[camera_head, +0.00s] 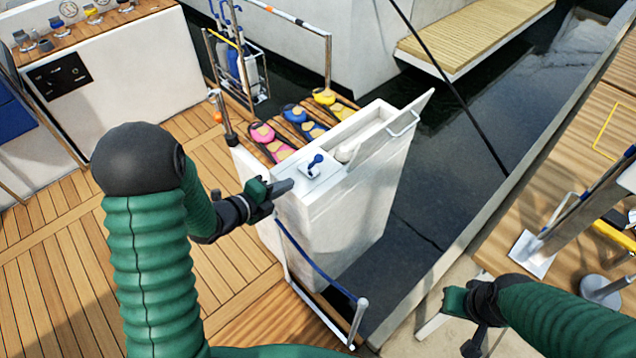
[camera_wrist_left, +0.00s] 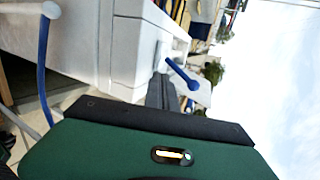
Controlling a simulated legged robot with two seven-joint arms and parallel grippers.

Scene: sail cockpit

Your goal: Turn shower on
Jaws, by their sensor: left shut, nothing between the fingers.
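The shower control is a small blue lever (camera_head: 315,161) on a light plate (camera_head: 322,172) on top of the white cockpit locker (camera_head: 335,225). The lever also shows in the left wrist view (camera_wrist_left: 182,76), with its rounded end just beyond my fingertips. My left gripper (camera_head: 287,186) is shut and empty at the locker's near top corner, a little left of and below the lever; its fingers show in the left wrist view (camera_wrist_left: 161,92). I cannot tell whether the fingers touch the locker. My right gripper (camera_head: 462,322) is low at the right, away from the locker; its fingers are unclear.
The locker has an open lid (camera_head: 410,118) and a recess holding a pale round item (camera_head: 346,152). Pink, blue and yellow items lie on the slats behind. A blue rope (camera_head: 315,262) on a rail runs along the near side. Dark water (camera_head: 425,205) lies right; wooden deck is clear left.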

